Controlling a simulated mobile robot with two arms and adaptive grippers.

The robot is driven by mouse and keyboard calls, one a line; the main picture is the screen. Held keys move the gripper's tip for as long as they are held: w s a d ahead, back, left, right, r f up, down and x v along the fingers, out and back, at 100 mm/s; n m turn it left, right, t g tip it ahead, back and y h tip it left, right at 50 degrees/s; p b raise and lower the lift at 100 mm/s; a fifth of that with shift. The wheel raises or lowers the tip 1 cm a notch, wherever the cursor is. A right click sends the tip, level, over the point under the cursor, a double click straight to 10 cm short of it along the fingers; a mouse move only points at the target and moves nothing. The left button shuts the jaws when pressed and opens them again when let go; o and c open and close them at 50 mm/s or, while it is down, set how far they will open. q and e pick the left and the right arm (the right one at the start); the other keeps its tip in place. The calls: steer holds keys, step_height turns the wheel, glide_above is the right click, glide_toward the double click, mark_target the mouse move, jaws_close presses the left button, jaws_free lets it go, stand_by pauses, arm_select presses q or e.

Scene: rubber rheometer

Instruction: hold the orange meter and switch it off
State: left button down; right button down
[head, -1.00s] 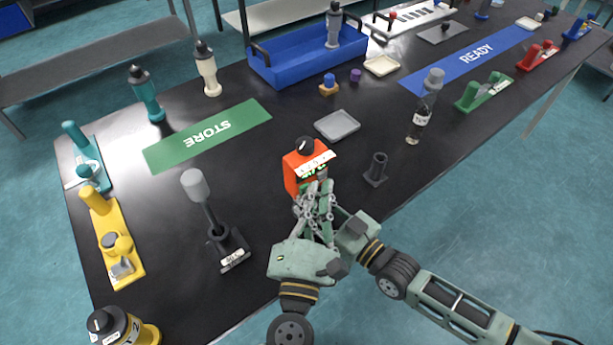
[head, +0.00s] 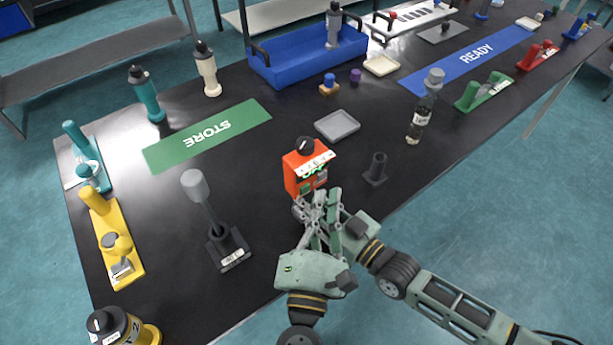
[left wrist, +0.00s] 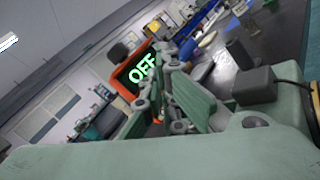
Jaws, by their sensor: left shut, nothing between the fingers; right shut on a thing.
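The orange meter (head: 291,180), with a black knob on top and a pale label strip, stands upright near the table's front edge. In the left wrist view its screen (left wrist: 143,68) reads OFF in green letters. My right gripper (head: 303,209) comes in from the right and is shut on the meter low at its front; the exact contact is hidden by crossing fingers. My left gripper (head: 335,194) is shut and empty, just in front of the meter and close beside the right gripper's fingers. Its fingertips look apart from the meter's face.
A black stand with a grey-topped handle (head: 227,248) is left of the grippers. A dark holder (head: 376,168) and a bottle (head: 418,122) stand to the right. A grey tray (head: 337,125) lies behind the meter. The green STORE mat (head: 165,157) is clear.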

arm_select(q)
steer(key=shift+s+d, duration=0.75)
steer(key=shift+s, duration=0.3)
steer(key=shift+s+d, duration=0.7)
steer(key=shift+s, duration=0.3)
arm_select(e)
steer(key=c, duration=1.3)
jaws_free()
steer(key=v, duration=1.2)
